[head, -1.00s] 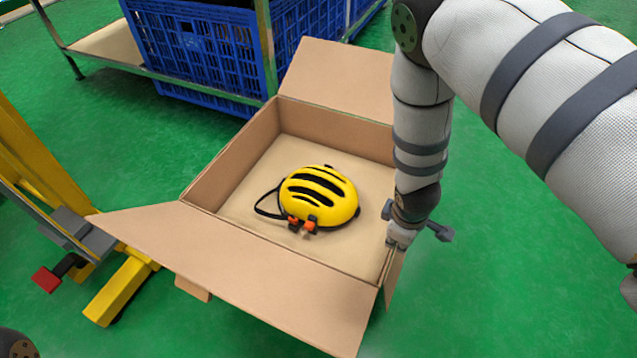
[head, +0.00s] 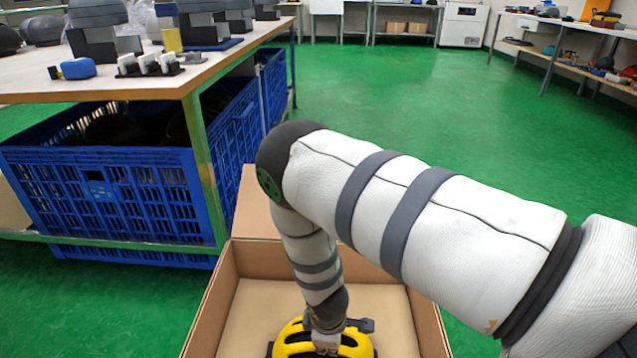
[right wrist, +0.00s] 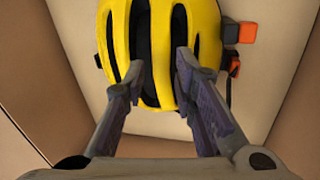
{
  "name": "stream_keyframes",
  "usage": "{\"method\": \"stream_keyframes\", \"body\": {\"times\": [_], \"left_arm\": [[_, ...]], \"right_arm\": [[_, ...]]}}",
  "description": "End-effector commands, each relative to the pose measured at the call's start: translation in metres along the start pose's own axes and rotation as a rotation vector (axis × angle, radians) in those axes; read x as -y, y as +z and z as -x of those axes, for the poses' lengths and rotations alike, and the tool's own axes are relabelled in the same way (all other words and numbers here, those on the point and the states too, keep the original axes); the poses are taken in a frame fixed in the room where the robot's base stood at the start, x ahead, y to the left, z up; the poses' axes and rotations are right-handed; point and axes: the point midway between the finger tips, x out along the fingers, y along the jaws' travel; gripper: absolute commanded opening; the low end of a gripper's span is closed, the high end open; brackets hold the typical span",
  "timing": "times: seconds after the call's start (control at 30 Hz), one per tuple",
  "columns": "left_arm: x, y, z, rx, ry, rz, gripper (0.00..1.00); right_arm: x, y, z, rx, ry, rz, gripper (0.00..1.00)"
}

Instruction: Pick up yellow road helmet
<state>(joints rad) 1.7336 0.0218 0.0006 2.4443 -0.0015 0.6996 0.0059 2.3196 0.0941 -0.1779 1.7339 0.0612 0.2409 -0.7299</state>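The yellow road helmet (head: 289,343) with dark vent slots lies in an open cardboard box (head: 211,312). The bottom of the head view cuts off its lower part. My right gripper (head: 327,345) is over the helmet, pointing down, its fingers mostly hidden in this view. In the right wrist view the helmet (right wrist: 206,30) fills the top middle, with an orange and black buckle at its right. My left gripper is out of view.
A workbench (head: 150,84) with tools on top and blue crates (head: 110,195) below stands at the left, close to the box. Benches and shelves (head: 405,20) line the far wall. Green floor (head: 440,110) lies free behind and right of the box.

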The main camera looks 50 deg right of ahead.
Motion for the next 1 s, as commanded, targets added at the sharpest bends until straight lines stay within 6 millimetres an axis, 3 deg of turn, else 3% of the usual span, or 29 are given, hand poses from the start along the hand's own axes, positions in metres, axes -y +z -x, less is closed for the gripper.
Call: {"method": "stream_keyframes", "body": {"times": [0.3,0.4,0.63,0.77,1.0], "left_arm": [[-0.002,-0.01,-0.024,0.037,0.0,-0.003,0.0],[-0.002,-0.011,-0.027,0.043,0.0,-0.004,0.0],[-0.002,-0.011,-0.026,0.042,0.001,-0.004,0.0],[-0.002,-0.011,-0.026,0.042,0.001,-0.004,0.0],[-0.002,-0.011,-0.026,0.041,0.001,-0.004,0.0]], "right_arm": [[0.004,-0.006,-0.057,0.003,-0.003,-0.001,0.25],[0.003,-0.007,-0.066,0.001,-0.001,-0.001,0.25],[0.001,-0.007,-0.066,-0.002,0.001,-0.001,0.25],[0.001,-0.007,-0.065,-0.002,0.001,-0.001,0.0],[0.001,-0.008,-0.065,-0.002,0.001,-0.001,0.0]]}}
